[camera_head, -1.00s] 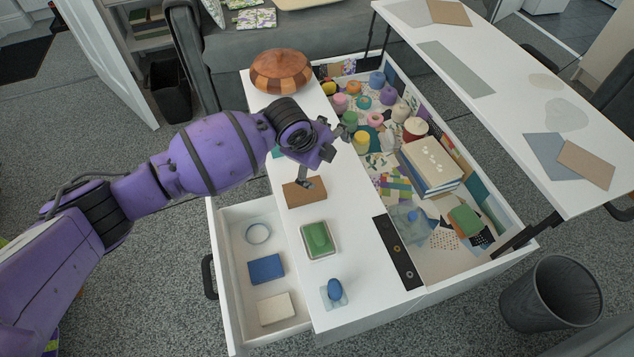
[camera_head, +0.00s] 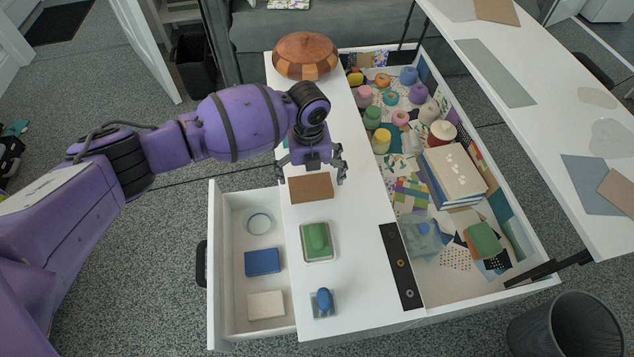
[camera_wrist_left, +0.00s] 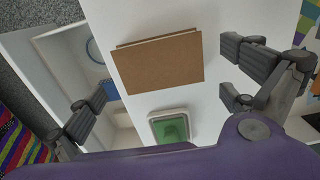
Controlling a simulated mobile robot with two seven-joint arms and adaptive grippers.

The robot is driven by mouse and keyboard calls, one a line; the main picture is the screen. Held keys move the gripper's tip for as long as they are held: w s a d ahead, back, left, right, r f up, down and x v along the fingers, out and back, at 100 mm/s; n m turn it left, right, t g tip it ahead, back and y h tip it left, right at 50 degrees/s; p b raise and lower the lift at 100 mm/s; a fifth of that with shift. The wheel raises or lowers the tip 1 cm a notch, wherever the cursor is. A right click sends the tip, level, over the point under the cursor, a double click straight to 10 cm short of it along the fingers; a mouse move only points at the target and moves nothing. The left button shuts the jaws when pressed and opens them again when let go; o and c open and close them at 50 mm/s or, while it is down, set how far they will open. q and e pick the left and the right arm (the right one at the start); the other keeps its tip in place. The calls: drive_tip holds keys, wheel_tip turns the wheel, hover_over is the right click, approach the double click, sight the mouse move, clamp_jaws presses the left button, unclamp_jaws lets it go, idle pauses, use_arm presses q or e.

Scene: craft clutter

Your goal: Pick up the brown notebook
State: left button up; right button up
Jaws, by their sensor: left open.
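The brown notebook (camera_head: 311,188) lies flat on the white tabletop, between the wooden lidded bowl and the green stamp pad. It also shows whole in the left wrist view (camera_wrist_left: 158,62), with a pale page edge along its far side. My left gripper (camera_head: 312,176) is open and empty, above the tabletop by the notebook's far edge in the head view. In the left wrist view its fingers (camera_wrist_left: 165,105) are spread wide, one on each side of the notebook, and do not touch it. My right gripper is not in view.
A green stamp pad (camera_head: 318,241) and a blue-handled piece (camera_head: 323,303) stand nearer on the tabletop. A wooden bowl (camera_head: 305,57) stands at the far end. An open drawer (camera_head: 235,325) is at left; a craft-filled compartment (camera_head: 440,290) is at right.

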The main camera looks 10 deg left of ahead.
sight(310, 185)
use_arm(q)
wheel_tip(310, 185, down, 4)
drive_tip(key=shift+r+b, duration=0.1)
drive_tip(key=shift+b, duration=0.4)
drive_tip(key=c, duration=1)
drive_tip(key=shift+r, duration=0.1)
